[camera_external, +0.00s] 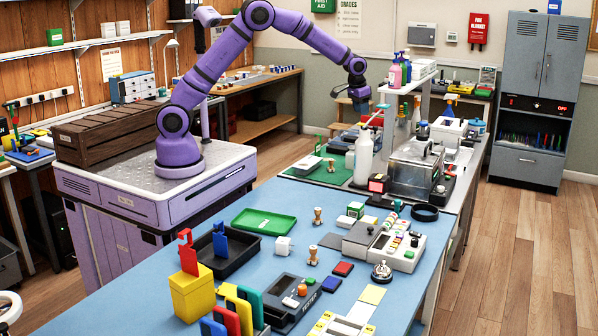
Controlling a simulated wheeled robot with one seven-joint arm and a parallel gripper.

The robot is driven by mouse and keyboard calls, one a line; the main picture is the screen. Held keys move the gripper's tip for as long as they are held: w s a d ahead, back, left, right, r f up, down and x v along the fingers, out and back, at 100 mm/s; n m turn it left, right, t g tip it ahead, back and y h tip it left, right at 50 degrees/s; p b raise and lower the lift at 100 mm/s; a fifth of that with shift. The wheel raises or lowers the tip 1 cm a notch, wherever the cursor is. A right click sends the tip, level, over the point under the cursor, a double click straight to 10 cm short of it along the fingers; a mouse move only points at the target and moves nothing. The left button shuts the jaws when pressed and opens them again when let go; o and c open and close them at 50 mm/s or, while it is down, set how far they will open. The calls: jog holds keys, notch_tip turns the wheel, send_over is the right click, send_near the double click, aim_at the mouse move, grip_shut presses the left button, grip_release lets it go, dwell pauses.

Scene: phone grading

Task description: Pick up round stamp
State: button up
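Two small stamps with wooden handles stand upright on the blue table top (215,300). One stamp (318,216) is right of the green tray; the other stamp (313,255) is nearer the camera, right of a white cube-shaped item. I cannot tell from this view which one is the round stamp. My gripper (361,106) hangs at the end of the purple arm, well behind both stamps and above the far part of the work area. It is apart from both stamps. Its fingers are too small and dark to show whether they are open.
A green tray (264,221) and a black tray (226,256) lie left of the stamps. A black tester (292,299), red pad (343,269), blue pad (330,284) and silver bell (381,272) are nearby. A white bottle (363,158) and metal box (415,170) stand behind.

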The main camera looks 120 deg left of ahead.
jog(key=w+d, duration=1)
jog(key=w, duration=0.2)
jog(key=m+t+y, duration=0.1)
jog(key=t, duration=0.1)
send_over(397, 206)
jog(key=s+d, duration=0.2)
jog(key=d, duration=0.1)
jog(key=f, duration=0.8)
jog(key=a+f, duration=0.1)
jog(key=f, duration=0.7)
jog(key=a+f, duration=0.1)
jog(key=f, duration=0.7)
jog(key=shift+w+a, duration=0.2)
jog(key=shift+w, duration=0.1)
jog(key=shift+s+x, duration=0.15)
jog(key=shift+x, duration=1.35)
jog(key=shift+s+x, duration=0.1)
jog(key=shift+x, duration=1.4)
jog(key=shift+c, duration=0.3)
jog(key=c, duration=0.6)
